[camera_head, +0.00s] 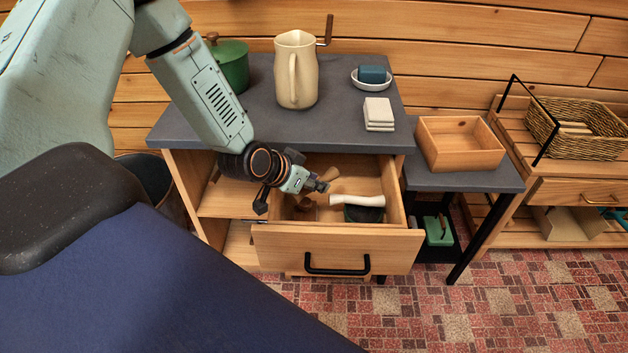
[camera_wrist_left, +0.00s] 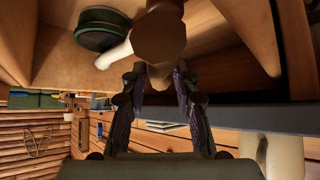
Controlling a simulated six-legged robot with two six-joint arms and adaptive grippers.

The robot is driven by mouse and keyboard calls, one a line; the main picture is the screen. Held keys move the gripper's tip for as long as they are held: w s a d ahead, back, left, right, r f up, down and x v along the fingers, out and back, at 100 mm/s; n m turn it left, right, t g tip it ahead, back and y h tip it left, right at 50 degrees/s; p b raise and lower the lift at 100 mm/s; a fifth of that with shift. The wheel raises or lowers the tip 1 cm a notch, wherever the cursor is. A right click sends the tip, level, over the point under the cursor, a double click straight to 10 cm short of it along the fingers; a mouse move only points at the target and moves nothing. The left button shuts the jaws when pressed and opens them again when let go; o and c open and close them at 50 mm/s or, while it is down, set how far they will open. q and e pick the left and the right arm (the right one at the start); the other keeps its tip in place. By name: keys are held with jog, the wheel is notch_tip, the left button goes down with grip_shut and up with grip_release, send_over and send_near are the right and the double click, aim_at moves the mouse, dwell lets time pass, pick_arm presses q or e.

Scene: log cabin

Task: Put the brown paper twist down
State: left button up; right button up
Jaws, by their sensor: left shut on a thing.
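My left gripper (camera_head: 318,184) reaches over the open drawer (camera_head: 338,245) of the grey-topped cabinet. It is shut on the brown paper twist (camera_head: 328,174), which is small and partly hidden by the fingers in the head view. In the left wrist view the brown twist (camera_wrist_left: 158,38) sticks out beyond the fingertips (camera_wrist_left: 160,82), above the drawer's interior. I cannot tell whether it touches the drawer floor. My right gripper is not in view.
The drawer holds a white handle-like piece (camera_head: 357,201), a dark green round thing (camera_head: 364,214) and a small brown thing (camera_head: 306,205). On the cabinet top (camera_head: 345,115) stand a cream pitcher (camera_head: 296,72), a green pot (camera_head: 232,66), white blocks (camera_head: 379,114) and a blue sponge (camera_head: 372,74) on a dish. A wooden box (camera_head: 459,160) is right.

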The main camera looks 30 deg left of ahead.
pick_arm(q)
jog(key=shift+w+f+b, duration=0.15)
jog(key=shift+f+b, duration=0.15)
jog(key=shift+f, duration=0.35)
jog(key=o, duration=0.6)
jog(key=shift+r, duration=0.15)
jog(key=shift+c, duration=0.2)
jog(key=shift+o, duration=1.3)
jog(key=shift+r+p, duration=0.45)
jog(key=shift+r, duration=0.05)
jog(key=p+v, duration=0.4)
jog(key=v, duration=0.1)
jog(key=shift+r, duration=0.25)
jog(key=p+v, duration=0.7)
jog(key=shift+f, duration=0.15)
